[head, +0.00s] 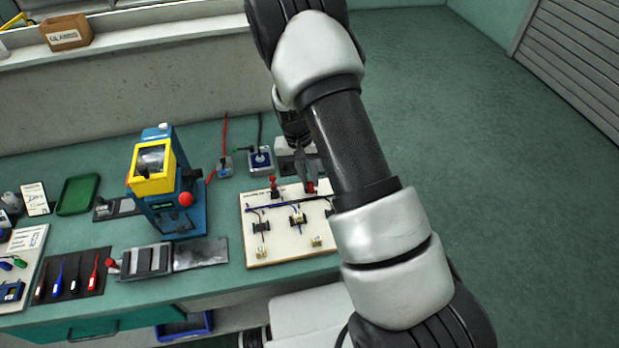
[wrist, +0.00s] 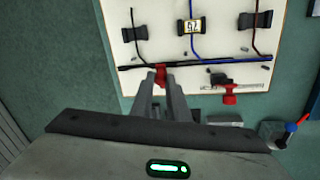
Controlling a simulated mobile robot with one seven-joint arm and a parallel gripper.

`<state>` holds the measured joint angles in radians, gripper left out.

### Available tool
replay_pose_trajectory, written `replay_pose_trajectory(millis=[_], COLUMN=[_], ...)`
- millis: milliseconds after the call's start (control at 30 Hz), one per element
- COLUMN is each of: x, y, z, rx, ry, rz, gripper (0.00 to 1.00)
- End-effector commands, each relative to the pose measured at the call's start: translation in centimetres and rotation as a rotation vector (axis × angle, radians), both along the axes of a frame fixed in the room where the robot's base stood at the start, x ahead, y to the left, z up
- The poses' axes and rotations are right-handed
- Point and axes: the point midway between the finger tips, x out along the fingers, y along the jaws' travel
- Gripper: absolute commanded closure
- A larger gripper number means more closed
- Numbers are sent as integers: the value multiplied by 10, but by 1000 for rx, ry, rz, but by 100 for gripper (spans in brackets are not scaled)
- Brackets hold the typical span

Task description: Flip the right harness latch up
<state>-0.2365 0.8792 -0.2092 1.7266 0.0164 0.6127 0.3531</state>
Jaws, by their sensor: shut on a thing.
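The pale harness board (head: 290,242) lies on the bench with cables and dark clips on it. The right harness latch is a small red piece (head: 311,187) at the board's back edge, mostly covered by my gripper (head: 307,172). In the wrist view my gripper (wrist: 161,84) has its narrow fingers closed on the red right latch (wrist: 161,74), beside the black cable run. The latch's exact angle is hard to tell. The other red latch (head: 274,184) stands to the left, free; it also shows in the wrist view (wrist: 230,93).
A blue and yellow press (head: 165,190) stands left of the board. Small switch boxes (head: 260,160) with cables are behind it. A grey fixture (head: 150,260) and a dark mat of screwdrivers (head: 72,276) lie further left. My arm hides the board's right side.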

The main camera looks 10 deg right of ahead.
Motion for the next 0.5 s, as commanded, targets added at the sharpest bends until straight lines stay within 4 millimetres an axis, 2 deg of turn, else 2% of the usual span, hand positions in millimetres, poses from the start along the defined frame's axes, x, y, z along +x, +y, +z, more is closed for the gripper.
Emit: replay_pose_trajectory(millis=[500], x=[22], y=[0], z=[5], rx=[1], ry=[-22], rz=[1], gripper=[100])
